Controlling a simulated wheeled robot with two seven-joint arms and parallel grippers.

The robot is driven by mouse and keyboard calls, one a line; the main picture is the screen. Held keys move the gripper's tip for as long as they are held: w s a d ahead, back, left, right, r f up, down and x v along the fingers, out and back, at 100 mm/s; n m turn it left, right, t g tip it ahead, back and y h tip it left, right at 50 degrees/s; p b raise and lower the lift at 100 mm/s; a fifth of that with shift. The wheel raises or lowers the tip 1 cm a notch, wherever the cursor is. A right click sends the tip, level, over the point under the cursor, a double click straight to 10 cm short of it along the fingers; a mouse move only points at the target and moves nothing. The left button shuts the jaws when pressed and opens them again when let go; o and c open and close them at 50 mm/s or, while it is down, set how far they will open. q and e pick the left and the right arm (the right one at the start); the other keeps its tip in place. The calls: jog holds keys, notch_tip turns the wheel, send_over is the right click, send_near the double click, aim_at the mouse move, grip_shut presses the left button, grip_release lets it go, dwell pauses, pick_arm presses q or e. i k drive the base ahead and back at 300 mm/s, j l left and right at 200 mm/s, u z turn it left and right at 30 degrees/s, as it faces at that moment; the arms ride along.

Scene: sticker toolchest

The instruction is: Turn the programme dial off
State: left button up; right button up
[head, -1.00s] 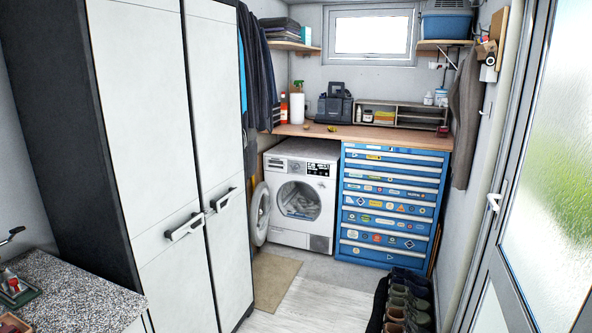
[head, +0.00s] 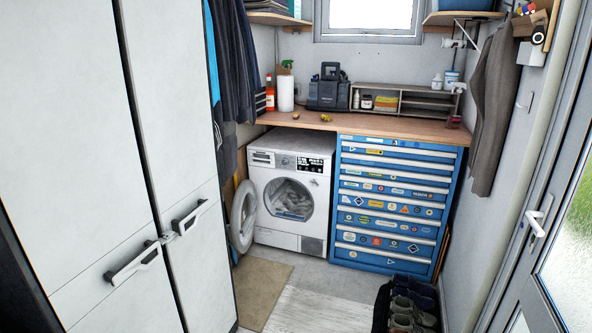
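The white front-loading machine (head: 262,161) stands under the wooden worktop, left of the blue tool chest. Its round door (head: 243,216) hangs open to the left, and pale laundry shows inside the drum (head: 291,199). A small round programme dial (head: 285,161) sits on the top panel, left of a dark display (head: 310,164). The dial is too small to tell where it points. Neither of my grippers is in view.
A tall white cabinet (head: 75,150) with two handles stands close on the left. A blue tool chest (head: 345,218) with stickers is right of the machine. Shoes (head: 412,300) line the floor at right. A beige mat (head: 263,290) and pale rug (head: 310,311) lie on open floor.

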aim_at(284, 162)
jog(key=i+z, duration=0.3)
jog(key=i, duration=1.85)
jog(key=i+u, duration=0.25)
jog(key=i, duration=0.2)
jog(key=i+l+u, duration=0.25)
jog(key=i, duration=0.25)
jog(key=i+l+u, duration=0.15)
jog(key=i+u, duration=0.15)
jog(key=i, duration=0.15)
jog(key=i+l+u, duration=0.35)
jog(key=i+l, duration=0.15)
jog(key=i, duration=0.2)
jog(key=i+l+u, duration=0.15)
jog(key=i, duration=0.35)
jog(key=l, duration=0.1)
